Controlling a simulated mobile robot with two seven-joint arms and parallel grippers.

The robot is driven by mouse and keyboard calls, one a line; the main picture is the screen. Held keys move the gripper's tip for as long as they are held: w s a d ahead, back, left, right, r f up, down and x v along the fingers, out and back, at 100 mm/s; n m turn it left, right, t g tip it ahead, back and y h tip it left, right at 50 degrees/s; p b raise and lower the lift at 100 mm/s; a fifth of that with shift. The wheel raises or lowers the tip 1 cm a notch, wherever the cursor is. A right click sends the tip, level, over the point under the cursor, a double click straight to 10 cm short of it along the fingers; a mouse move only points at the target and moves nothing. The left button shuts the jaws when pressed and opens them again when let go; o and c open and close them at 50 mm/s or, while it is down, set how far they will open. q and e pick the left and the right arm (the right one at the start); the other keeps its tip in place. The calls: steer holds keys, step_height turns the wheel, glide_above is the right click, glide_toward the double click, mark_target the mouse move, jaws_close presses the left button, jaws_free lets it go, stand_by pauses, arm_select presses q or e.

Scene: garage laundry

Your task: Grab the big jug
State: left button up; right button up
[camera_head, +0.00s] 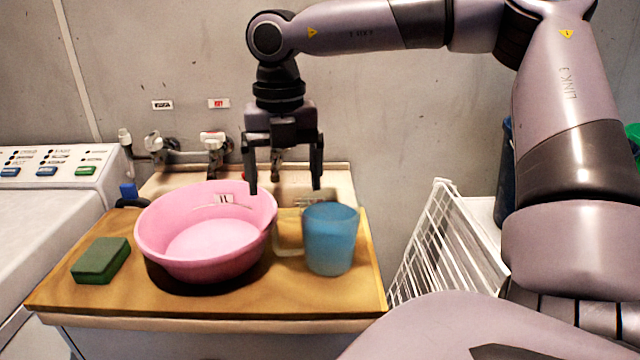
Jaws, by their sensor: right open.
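The big jug (330,241) is a blue, slightly see-through jug standing upright on the wooden board (215,302), at its right end. Its pale handle (287,240) points left, towards the pink basin. My right gripper (285,190) hangs pointing down above and behind the board, between the basin and the jug. Its two fingers are spread with nothing between them. The right fingertip appears just above the jug's rim; I cannot tell how far behind or above it is. My left gripper is not in view.
A pink basin (205,255) stands left of the jug, close to its handle. A green sponge (101,260) lies at the board's left. Taps (213,142) are on the wall behind. A white wire rack (440,240) stands right of the board, a washing machine (50,200) left.

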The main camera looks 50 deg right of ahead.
mark_target(316, 235)
step_height(316, 235, down, 7)
steer(key=shift+w+d+r+p, duration=0.1)
steer(key=shift+p, duration=0.4)
steer(key=shift+c, duration=0.3)
steer(key=c, duration=1.5)
steer(key=shift+r, duration=0.1)
jaws_close()
